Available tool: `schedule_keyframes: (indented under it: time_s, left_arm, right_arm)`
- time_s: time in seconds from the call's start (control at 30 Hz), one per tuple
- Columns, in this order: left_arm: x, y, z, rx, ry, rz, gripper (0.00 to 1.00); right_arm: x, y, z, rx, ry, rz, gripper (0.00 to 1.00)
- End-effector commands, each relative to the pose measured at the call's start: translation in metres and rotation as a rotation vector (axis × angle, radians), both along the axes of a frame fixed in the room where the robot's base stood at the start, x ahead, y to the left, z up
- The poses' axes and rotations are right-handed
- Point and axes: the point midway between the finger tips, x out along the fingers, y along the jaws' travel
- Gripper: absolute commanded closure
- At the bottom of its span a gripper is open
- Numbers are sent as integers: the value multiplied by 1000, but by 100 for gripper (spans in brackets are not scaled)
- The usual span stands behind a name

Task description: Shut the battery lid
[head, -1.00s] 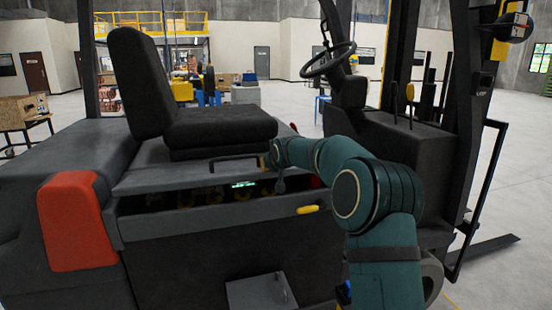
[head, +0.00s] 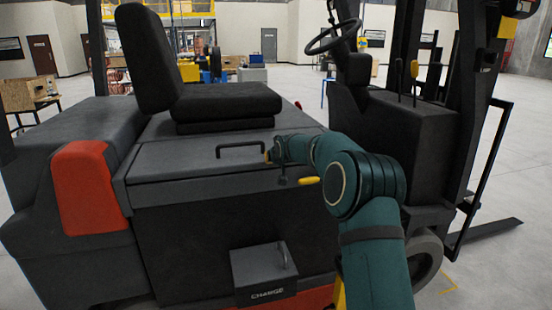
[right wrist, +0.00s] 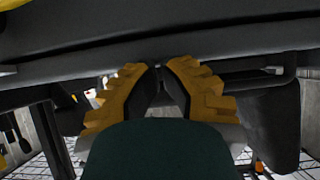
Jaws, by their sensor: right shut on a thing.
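The battery lid (head: 168,155) is the dark grey panel under the forklift's seat. It lies down level on the body, with no open gap showing along its front edge in the head view. A black bar handle (head: 240,145) stands on its top. My right gripper (head: 270,155) is at the right end of this handle, shut on it. In the right wrist view the yellow fingers of my right gripper (right wrist: 161,72) are close together by the dark bar, which they partly hide. My left gripper is not in view.
The black seat (head: 225,100) sits on the lid.

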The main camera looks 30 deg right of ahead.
Motion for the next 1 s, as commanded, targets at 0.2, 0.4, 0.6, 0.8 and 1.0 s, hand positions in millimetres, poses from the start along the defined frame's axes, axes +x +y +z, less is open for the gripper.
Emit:
schedule_keyframes:
  time_s: [0.2, 0.4, 0.6, 0.8, 1.0]
  left_arm:
    - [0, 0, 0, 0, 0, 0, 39]
    - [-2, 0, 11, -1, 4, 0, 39]
    - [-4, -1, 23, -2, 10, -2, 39]
    - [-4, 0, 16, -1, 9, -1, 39]
    - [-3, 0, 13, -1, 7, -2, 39]
  right_arm:
    - [-1, 0, -6, 3, 13, 1, 100]
    - [-3, 1, 13, 2, 9, 1, 100]
    - [-14, 4, 40, -1, 3, 2, 100]
    - [-40, 13, 29, -2, 2, 2, 100]
    - [-68, 21, 19, -1, 0, 2, 100]
